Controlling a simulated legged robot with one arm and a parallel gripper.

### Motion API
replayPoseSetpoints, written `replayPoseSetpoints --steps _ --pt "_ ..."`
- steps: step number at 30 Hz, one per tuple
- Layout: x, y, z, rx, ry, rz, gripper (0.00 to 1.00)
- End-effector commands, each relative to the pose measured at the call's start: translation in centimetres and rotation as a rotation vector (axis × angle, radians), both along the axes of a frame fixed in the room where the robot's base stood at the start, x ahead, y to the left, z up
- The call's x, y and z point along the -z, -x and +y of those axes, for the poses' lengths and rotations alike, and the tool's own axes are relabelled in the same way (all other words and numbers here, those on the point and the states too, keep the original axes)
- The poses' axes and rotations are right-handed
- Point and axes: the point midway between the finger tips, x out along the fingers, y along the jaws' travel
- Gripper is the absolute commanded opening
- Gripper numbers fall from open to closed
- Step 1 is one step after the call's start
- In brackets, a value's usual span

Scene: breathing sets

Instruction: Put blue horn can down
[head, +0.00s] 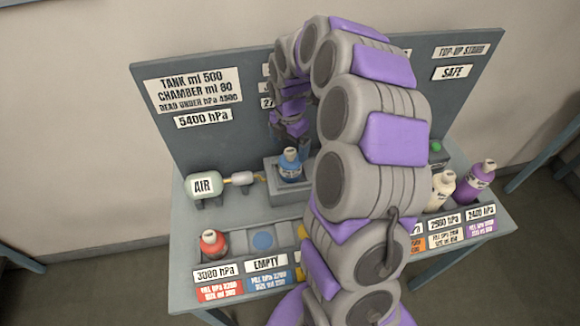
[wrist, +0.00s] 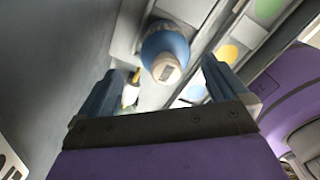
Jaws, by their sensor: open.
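The blue horn can (head: 290,167) stands upright on a grey block (head: 305,195) behind the tray row. In the wrist view the blue can (wrist: 165,48) shows end-on, its pale top toward me, beyond the gap between my fingers. My gripper (head: 290,135) is just above the can in the head view. In the wrist view my gripper (wrist: 160,88) has its two fingers wide apart with nothing between the tips. A tray slot with a blue disc (head: 263,241) is bare, above a label reading EMPTY.
A tank marked AIR (head: 203,187) with a small brass fitting is left of the block. A red can (head: 213,243) stands in the left slot. Cream (head: 443,188) and purple (head: 475,182) cans stand at right. A grey back panel (head: 200,140) rises behind. My arm hides the middle slots.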

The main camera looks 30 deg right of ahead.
Motion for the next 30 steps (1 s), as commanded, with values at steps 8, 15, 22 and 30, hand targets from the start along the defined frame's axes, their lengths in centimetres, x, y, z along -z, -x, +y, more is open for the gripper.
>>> replayPoseSetpoints --steps 8,15,22,30 --pt "3.8 0.8 0.0 0.0 0.0 0.006 1.0" --pt "4.9 0.6 0.0 0.0 0.001 -0.001 1.0" --pt "4.9 0.6 0.0 0.0 0.0 0.0 0.88" --pt "4.9 0.6 0.0 0.0 0.0 0.0 0.62"
